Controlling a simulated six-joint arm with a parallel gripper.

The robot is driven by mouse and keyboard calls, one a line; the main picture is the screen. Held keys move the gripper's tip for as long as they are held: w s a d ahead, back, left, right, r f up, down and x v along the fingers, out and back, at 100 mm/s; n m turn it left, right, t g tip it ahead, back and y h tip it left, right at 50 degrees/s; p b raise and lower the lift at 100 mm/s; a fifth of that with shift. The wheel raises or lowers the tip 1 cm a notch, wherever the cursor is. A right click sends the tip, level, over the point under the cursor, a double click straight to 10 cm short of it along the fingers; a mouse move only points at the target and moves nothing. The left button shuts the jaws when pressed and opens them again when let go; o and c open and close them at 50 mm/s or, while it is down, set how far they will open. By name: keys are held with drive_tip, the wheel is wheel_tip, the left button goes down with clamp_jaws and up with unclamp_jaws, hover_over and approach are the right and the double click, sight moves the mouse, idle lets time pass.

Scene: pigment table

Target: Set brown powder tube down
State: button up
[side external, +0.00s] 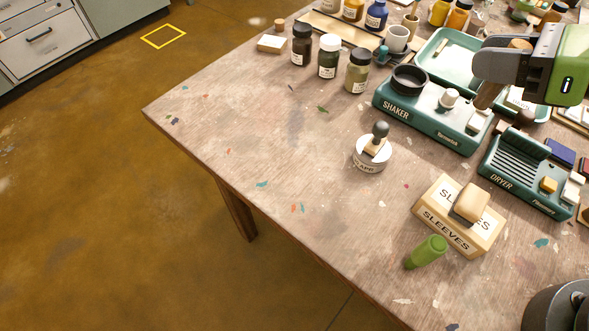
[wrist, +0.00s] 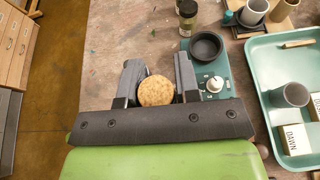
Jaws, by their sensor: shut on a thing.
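The brown powder tube (side external: 487,96) is held in my gripper (side external: 497,66). Its brown lower end shows below the fingers in the side view, and its cork top (wrist: 156,91) sits between the two fingers in the wrist view (wrist: 157,78). The tube looks tilted in the side view. In that view its lower end appears over the right end of the teal shaker (side external: 430,112). Its exact height is hard to tell. The shaker carries a round black cup (side external: 409,78), also in the wrist view (wrist: 206,46), which looks empty.
A teal dryer (side external: 520,179) stands right of the shaker. A teal tray (wrist: 262,68) lies beyond it. The table's left part is mostly clear.

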drive_tip(key=s+a+r+n+g+y, duration=0.1)
drive_tip(key=a+n+g, duration=0.1)
drive_tip(key=a, duration=1.2)
drive_tip(key=s+a+r+n+g+y, duration=0.1)
drive_tip(key=a+n+g+y, duration=0.15)
drive_tip(key=a, duration=1.05)
drive_tip(key=shift+h, duration=0.35)
drive_tip(key=shift+a+f, duration=0.1)
drive_tip(key=shift+f, duration=7.35)
drive_tip(key=shift+f, duration=0.15)
drive_tip(key=o, duration=1)
